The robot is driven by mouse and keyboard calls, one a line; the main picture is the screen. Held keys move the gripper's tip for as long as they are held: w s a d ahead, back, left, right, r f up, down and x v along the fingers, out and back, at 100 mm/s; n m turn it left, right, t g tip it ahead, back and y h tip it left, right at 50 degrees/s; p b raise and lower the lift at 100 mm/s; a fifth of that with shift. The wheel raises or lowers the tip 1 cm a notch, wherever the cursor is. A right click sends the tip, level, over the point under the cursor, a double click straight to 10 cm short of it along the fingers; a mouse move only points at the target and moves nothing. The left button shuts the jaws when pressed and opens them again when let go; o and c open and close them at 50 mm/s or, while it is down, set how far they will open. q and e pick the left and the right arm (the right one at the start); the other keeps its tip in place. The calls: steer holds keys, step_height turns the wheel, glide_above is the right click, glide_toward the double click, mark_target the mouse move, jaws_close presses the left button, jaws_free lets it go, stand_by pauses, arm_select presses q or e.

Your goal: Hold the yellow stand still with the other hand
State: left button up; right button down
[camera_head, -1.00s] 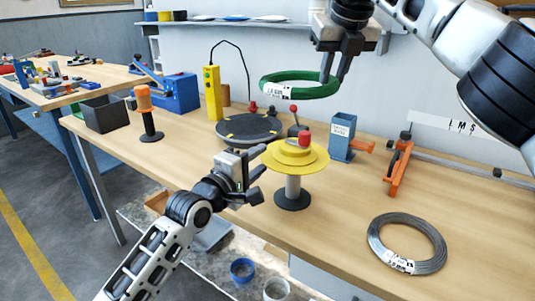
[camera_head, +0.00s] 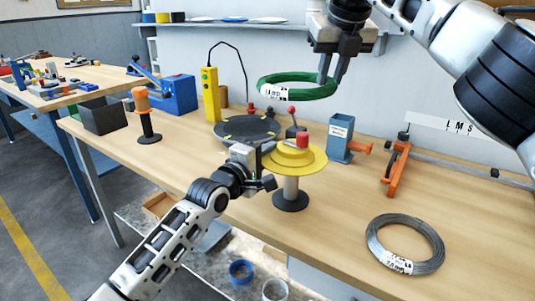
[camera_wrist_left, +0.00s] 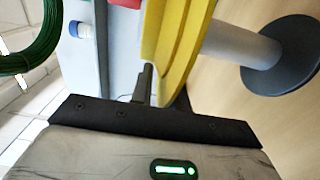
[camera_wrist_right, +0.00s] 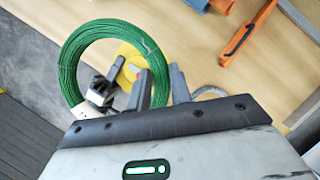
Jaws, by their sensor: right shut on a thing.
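The yellow stand (camera_head: 313,160) is upright on the workbench, with stepped yellow discs, a red knob, a grey post and a dark round base. My left gripper (camera_head: 268,174) is at the disc's left edge, open, with a finger on either side of the rim. In the left wrist view, the yellow disc (camera_wrist_left: 178,50) runs between the fingers (camera_wrist_left: 162,92); contact is unclear. My right gripper (camera_head: 332,74) is shut on the green coil (camera_head: 300,93) at its right side, holding it in the air above the bench. The coil also shows in the right wrist view (camera_wrist_right: 70,70).
A dark turntable (camera_head: 235,130) stands just behind my left gripper. A grey wire coil (camera_head: 405,243) lies at the front right. A blue box (camera_head: 340,140) and an orange clamp (camera_head: 396,168) stand right of the stand. The bench between stand and grey coil is clear.

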arm_select(q)
steer(key=o, duration=0.3)
steer(key=shift+o, duration=0.2)
